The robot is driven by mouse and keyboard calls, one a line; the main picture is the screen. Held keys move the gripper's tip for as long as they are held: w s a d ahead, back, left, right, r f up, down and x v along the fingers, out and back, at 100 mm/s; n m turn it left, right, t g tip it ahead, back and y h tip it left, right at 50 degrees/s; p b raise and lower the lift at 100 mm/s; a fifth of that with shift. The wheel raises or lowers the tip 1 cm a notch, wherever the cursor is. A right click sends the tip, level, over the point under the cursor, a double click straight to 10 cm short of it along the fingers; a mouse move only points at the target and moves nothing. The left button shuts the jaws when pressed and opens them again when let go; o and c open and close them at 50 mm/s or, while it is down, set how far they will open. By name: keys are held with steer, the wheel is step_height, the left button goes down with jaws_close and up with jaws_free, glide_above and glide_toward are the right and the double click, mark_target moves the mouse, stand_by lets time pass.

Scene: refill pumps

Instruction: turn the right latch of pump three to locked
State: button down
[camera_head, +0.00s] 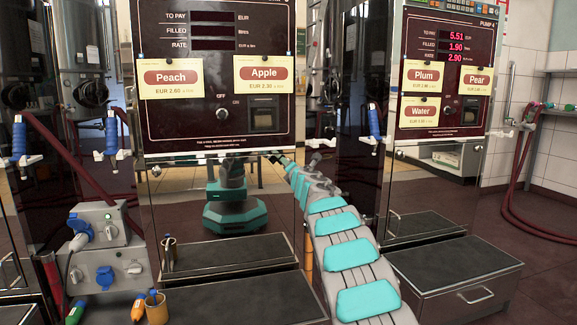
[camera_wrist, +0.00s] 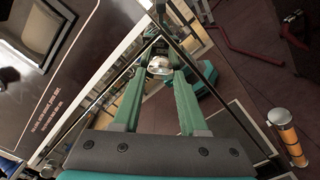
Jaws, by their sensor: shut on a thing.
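The middle pump (camera_head: 216,75) shows Peach and Apple cards and dark displays; no pump number is readable on it. My arm reaches from the lower right to its lower edge. My gripper (camera_head: 273,156) is at the right part of that edge. In the wrist view my gripper's green fingers (camera_wrist: 160,73) are closed on a small shiny metal latch (camera_wrist: 160,63) at the pump's bottom edge. In the head view this latch is hidden by my gripper. Its turn angle cannot be told. The left latch (camera_head: 155,170) shows under the panel's left corner.
The right pump (camera_head: 448,85) has Plum, Pear and Water cards and lit red digits. Blue-handled nozzles (camera_head: 376,120) hang between the pumps. A grey socket box (camera_head: 98,245) and an orange cup (camera_head: 156,308) stand lower left. A drawer step (camera_head: 452,275) is lower right.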

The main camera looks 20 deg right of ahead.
steer(key=shift+r+m+p, duration=0.15)
steer(key=shift+m+p, duration=1.25)
steer(key=shift+m, duration=2.6)
steer(key=shift+c, duration=2.2)
jaws_free()
steer(key=shift+s, duration=0.15)
